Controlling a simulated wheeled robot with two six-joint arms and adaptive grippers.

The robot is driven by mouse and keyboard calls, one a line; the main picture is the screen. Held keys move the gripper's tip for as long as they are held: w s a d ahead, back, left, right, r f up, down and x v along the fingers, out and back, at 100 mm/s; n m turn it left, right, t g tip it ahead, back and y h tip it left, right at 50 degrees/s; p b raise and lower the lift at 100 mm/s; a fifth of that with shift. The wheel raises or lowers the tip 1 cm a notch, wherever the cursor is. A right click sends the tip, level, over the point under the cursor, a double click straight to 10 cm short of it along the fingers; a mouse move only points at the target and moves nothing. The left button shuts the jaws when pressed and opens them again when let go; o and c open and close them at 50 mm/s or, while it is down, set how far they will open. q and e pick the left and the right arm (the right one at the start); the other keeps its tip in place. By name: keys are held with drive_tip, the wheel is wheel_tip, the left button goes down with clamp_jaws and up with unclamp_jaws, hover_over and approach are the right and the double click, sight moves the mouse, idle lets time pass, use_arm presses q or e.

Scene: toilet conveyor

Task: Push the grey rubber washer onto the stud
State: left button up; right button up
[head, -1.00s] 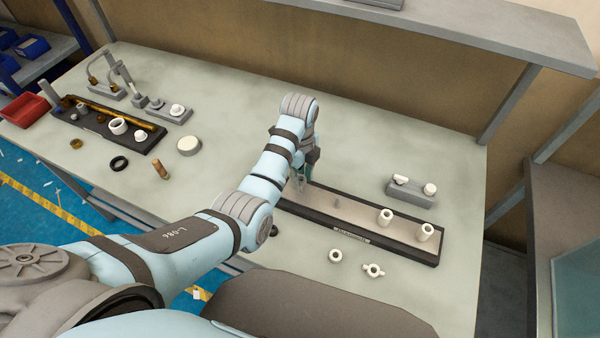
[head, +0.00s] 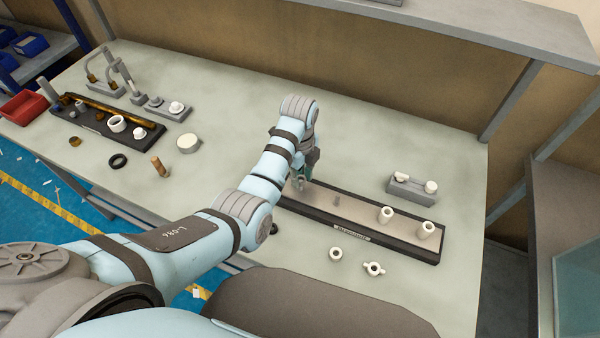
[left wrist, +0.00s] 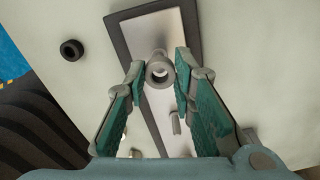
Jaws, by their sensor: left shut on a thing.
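My left gripper (head: 301,183) is low over the left end of the long dark-edged board (head: 402,246). In the left wrist view its fingertips (left wrist: 160,76) are closed on the sides of the grey washer (left wrist: 159,85), whose hole faces the camera. A grey cylindrical part (left wrist: 158,54) shows just behind the washer; I cannot tell whether the washer is around it or above it. A grey stud (head: 337,200) stands farther along the board, clear of the gripper; a stud also shows in the left wrist view (left wrist: 175,123). My right gripper is not in view.
Two white sleeves (head: 385,215) (head: 427,231) stand on the board's right part. White fittings (head: 336,254) (head: 373,269) lie in front. A grey block (head: 411,190) with white parts is behind. A dark ring (left wrist: 72,50) lies beside the board. The table's middle back is clear.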

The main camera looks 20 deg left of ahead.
use_arm(q)
drive_tip(key=shift+f+b, duration=0.85)
drive_tip(key=shift+f, duration=0.9)
drive_tip(key=shift+r, duration=0.1)
wheel_tip(320, 180, up, 2)
drive_tip(key=p, duration=0.2)
drive_tip(key=shift+r+p, duration=0.15)
drive_tip(key=shift+p, duration=0.25)
drive_tip(key=shift+r, duration=0.9)
drive_tip(key=shift+f+b, duration=1.25)
drive_tip(key=shift+f, duration=0.85)
drive_tip(key=o, duration=0.9)
drive_tip(key=shift+r, duration=0.1)
